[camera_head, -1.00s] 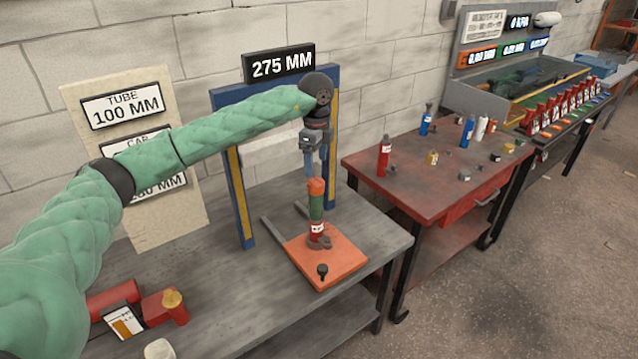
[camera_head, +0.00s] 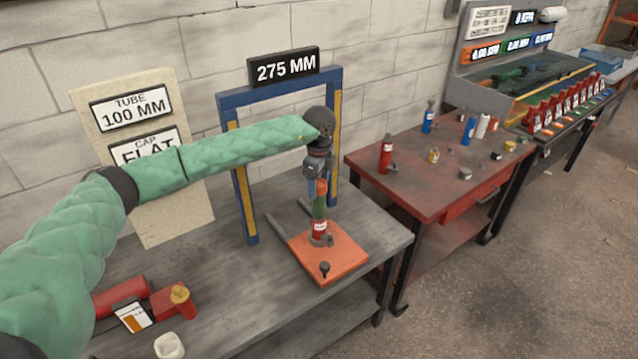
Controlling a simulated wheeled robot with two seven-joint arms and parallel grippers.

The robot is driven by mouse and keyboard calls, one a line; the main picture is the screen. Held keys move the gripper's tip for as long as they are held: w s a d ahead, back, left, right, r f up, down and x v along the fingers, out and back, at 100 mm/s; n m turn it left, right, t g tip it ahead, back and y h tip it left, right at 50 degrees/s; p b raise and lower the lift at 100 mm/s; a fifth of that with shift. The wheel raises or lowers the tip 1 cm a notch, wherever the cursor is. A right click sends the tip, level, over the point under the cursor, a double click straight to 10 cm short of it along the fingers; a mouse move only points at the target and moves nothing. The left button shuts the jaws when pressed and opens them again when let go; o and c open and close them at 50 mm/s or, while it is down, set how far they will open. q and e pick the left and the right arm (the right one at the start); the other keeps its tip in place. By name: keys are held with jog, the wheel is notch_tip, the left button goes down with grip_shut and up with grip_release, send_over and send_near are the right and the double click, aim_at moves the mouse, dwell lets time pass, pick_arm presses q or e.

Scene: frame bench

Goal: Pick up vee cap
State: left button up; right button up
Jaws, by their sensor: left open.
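A stack stands upright on the orange plate (camera_head: 345,262) on the grey bench: a red base piece (camera_head: 319,228), a green tube (camera_head: 319,209) and an orange piece (camera_head: 322,188) on top. My left gripper (camera_head: 316,190) points down at the top of this stack. Several small dark and grey pieces lie on the red table, too small to tell which is a vee cap. My right gripper is not in view.
A blue frame (camera_head: 244,205) with a "275 MM" sign (camera_head: 284,66) stands behind the stack. A board (camera_head: 180,215) reads "TUBE 100 MM" and "CAP FLAT". The red table (camera_head: 430,195) holds bottles, including a red one (camera_head: 386,157). Red parts (camera_head: 122,297) lie at front left.

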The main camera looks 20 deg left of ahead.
pick_arm(q)
jog(key=shift+f, duration=0.1)
jog(key=c, duration=1)
jog(key=shift+c, duration=0.6)
